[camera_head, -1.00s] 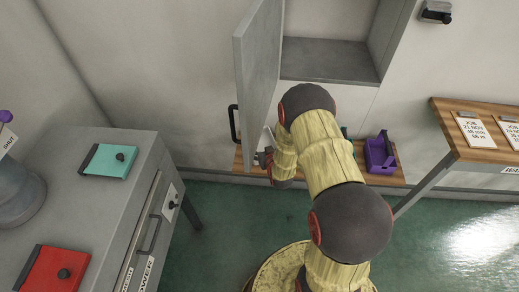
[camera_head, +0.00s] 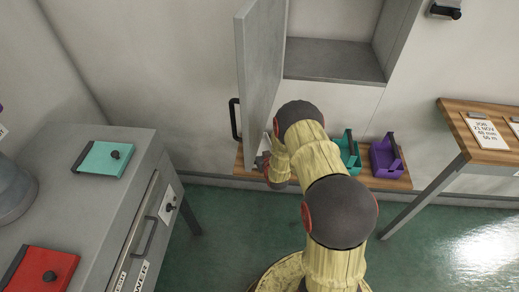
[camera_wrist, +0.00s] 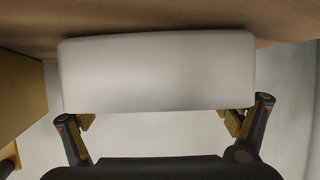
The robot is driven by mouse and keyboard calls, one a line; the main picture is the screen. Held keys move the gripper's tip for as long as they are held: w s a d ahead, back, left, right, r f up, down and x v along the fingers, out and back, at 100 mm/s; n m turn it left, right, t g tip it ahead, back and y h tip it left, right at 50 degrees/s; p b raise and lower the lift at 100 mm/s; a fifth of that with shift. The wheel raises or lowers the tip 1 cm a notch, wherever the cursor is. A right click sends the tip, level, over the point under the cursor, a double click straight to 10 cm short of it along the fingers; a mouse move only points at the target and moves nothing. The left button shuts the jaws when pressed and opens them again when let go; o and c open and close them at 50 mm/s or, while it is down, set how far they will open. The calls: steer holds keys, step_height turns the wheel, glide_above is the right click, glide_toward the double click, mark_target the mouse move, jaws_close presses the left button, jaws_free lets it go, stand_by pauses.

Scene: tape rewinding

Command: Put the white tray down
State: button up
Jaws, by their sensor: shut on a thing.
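The white tray (camera_wrist: 155,70) fills the middle of the wrist view as a pale block with rounded corners. My gripper (camera_wrist: 160,120) is shut on it, with one finger at each side of its lower edge. The wooden shelf (camera_wrist: 285,24) shows beyond the tray; I cannot tell whether the tray touches it. In the head view a small pale part of the tray (camera_head: 267,143) shows left of my wrist, over the left part of the wooden shelf (camera_head: 385,183). My arm hides most of the gripper there.
A teal tray (camera_head: 349,155) and a purple tray (camera_head: 387,158) stand on the shelf, right of my arm. The open grey cabinet door (camera_head: 257,70) hangs above its left part. A wooden table (camera_head: 465,125) is at right, a grey cabinet (camera_head: 85,205) at left.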

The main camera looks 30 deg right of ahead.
steer(key=shift+f, duration=0.1)
steer(key=o, duration=1)
steer(key=shift+s+r, duration=0.25)
steer(key=shift+r, duration=0.05)
steer(key=p+v, duration=0.4)
steer(key=v, duration=0.6)
steer(key=shift+s+r+p, duration=0.1)
steer(key=shift+r+p, duration=0.05)
steer(key=shift+p, duration=0.25)
steer(key=shift+s+a+r, duration=0.15)
steer(key=shift+s+a, duration=0.05)
steer(key=shift+s, duration=0.35)
